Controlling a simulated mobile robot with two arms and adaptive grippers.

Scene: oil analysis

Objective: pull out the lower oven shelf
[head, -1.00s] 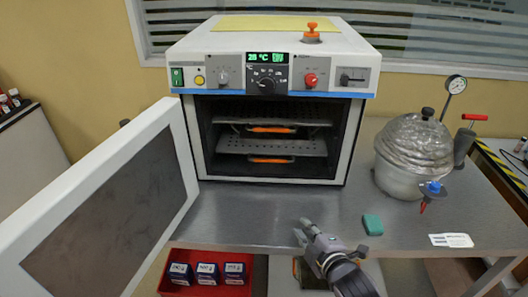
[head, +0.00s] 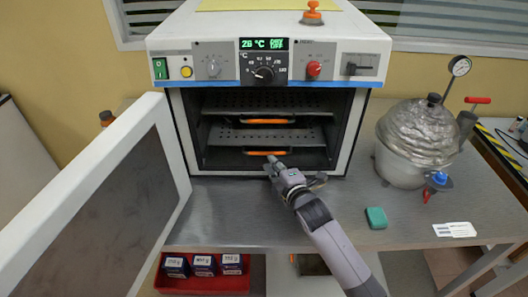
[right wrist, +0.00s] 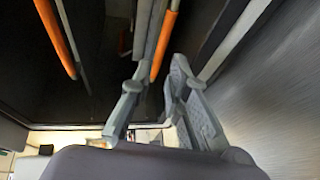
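The oven is open, with two perforated metal shelves inside, each with an orange front handle. The lower shelf (head: 290,137) has its handle (head: 262,153) just behind my right gripper (head: 273,167) in the head view. In the right wrist view this handle (right wrist: 164,45) lies ahead, in line with the gap between my fingers (right wrist: 158,75), which stand apart with nothing held. I cannot tell whether they touch the handle. The upper shelf (head: 270,106) has its handle (head: 265,121) above; it also shows at the left in the wrist view (right wrist: 55,38). My left gripper is out of view.
The oven door (head: 100,200) stands open at the left. A domed metal vessel (head: 415,145) with a gauge stands at the right of the steel bench (head: 225,220). A green block (head: 376,217) lies near the front edge. A red tray (head: 205,281) with boxes is below.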

